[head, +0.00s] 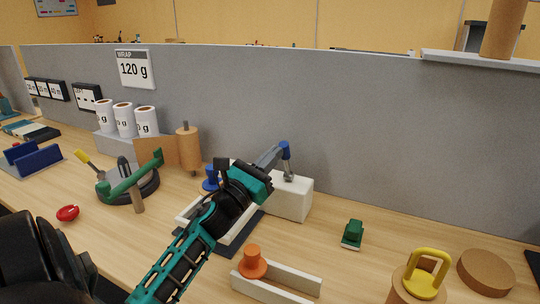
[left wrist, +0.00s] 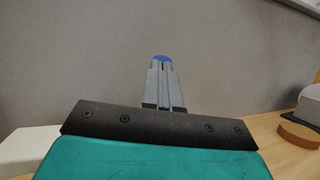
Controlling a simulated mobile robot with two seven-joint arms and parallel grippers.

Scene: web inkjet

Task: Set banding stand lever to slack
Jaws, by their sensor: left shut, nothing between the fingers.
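The banding stand is a white box (head: 292,200) on the desk near the grey partition, in the middle of the head view. Its lever is a short grey post with a blue top (head: 286,149), standing up from the box. My left gripper (head: 277,152) is shut and empty, with its fingertips right beside the blue top. In the left wrist view the shut grey fingers (left wrist: 163,88) point at a blue patch (left wrist: 161,58) at their tips, most likely the lever's top. I cannot tell whether they touch. My right gripper is not in view.
An orange knob (head: 252,263) on a white rail holder and a small green block (head: 352,234) lie in front. A yellow-handled weight (head: 428,260) and a brown disc (head: 486,272) are at right. Paper rolls (head: 124,120) stand at left. The grey partition (head: 400,140) closes off the back.

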